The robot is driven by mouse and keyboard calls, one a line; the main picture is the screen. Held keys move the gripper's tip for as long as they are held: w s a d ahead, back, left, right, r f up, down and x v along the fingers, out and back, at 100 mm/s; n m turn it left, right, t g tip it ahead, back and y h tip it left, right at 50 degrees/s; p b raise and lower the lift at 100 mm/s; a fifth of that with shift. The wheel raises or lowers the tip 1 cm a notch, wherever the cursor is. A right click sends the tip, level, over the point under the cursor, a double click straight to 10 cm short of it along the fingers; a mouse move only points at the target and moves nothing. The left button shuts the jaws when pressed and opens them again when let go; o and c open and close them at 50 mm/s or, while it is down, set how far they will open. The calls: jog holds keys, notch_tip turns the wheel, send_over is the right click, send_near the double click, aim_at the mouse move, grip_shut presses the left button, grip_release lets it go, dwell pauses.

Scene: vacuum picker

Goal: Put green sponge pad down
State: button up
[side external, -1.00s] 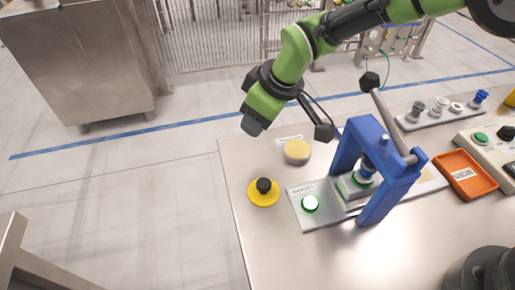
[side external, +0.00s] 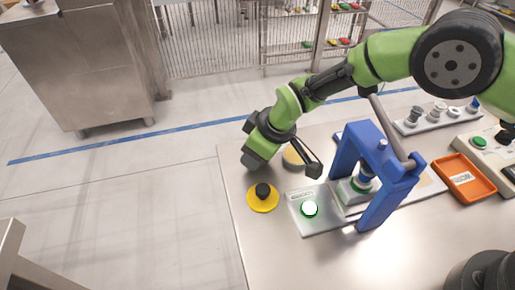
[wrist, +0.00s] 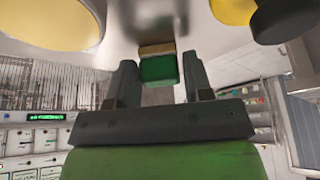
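The green sponge pad (wrist: 158,69) shows in the wrist view as a small block, green with a yellowish layer along its top edge. It sits between the two fingertips of my gripper (wrist: 160,72), which appear closed on its sides. In the side view my gripper (side external: 252,160) is low over the left edge of the steel table, left of the round yellow pad. The sponge pad cannot be made out there. Whether it touches the table cannot be told.
A round yellow pad (side external: 293,157) and a yellow disc with a black knob (side external: 262,198) are close to my gripper. A blue lever press (side external: 378,170) stands on a grey plate to the right, with an orange tray (side external: 466,177) beyond. The front table area is clear.

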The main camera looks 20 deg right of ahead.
jog(key=shift+o, duration=1.1)
jog(key=shift+r, duration=0.1)
jog(key=shift+r, duration=0.2)
jog(key=v, duration=1.2)
